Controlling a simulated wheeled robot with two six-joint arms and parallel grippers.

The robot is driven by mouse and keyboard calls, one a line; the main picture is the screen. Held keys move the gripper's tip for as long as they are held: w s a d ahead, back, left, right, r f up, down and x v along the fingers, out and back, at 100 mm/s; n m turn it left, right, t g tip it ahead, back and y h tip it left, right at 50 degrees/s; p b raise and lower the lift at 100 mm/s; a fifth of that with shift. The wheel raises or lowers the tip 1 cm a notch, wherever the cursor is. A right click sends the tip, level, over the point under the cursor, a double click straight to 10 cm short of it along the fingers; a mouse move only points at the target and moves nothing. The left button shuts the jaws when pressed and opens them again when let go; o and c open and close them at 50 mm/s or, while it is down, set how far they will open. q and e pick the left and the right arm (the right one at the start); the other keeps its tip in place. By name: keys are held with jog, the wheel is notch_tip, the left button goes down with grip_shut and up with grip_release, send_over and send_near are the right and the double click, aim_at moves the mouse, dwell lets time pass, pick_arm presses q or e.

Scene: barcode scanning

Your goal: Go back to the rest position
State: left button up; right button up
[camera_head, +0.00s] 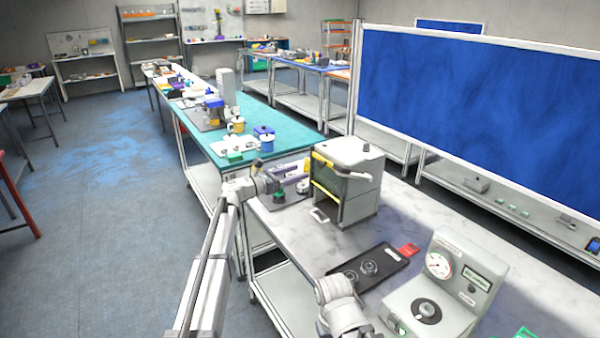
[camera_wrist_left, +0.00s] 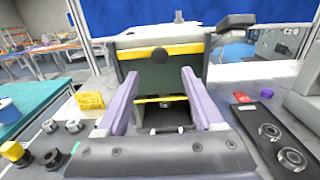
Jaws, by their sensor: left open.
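My left gripper (camera_head: 300,173) is at the left side of the white box-shaped machine (camera_head: 355,152). Its two purple fingers also show in the left wrist view (camera_wrist_left: 160,88), spread apart with nothing held between them. The fingers face the machine's open front, where a yellow bar (camera_wrist_left: 160,99) shows between them. Whether they touch the machine cannot be told. Part of my right arm shows at the bottom of the head view, but its gripper is not visible.
A black tray (camera_head: 393,259) with round parts lies right of the machine, and a grey device with a dial (camera_head: 440,290) stands at the front. A yellow block (camera_wrist_left: 90,101) and several nut-shaped parts lie left of the gripper. The marble tabletop (camera_head: 305,240) is bare before the machine.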

pick_arm(q)
jog(key=s+d+f+m+g+y, duration=0.25)
jog(key=s+d+f+m, duration=0.2)
jog(key=s, duration=0.35)
jog(key=s+d+f+m+g+y, duration=0.1)
jog(key=s+d+f+m+g, duration=0.2)
jog(key=s+f+m, duration=0.4)
jog(key=s+d+f+m+g+y, duration=0.2)
jog(key=s+d+f+m+g, duration=0.15)
jog(key=s, duration=0.55)
jog(key=s+a+f+m+y, duration=0.2)
jog(key=s+a+m+y, duration=0.1)
jog(key=s, duration=0.4)
jog(key=s+a+f+m+g+y, duration=0.1)
jog(key=s+a+f+m+y, duration=0.1)
jog(key=s+m, duration=0.4)
jog(key=s+a+f+m+y, duration=0.3)
jog(key=s+a+m+y, duration=0.1)
jog(key=s, duration=0.6)
jog(key=shift+a+m+g+y, duration=0.4)
jog(key=shift+m+y, duration=0.1)
jog(key=shift+y, duration=0.25)
jog(key=shift+d, duration=0.1)
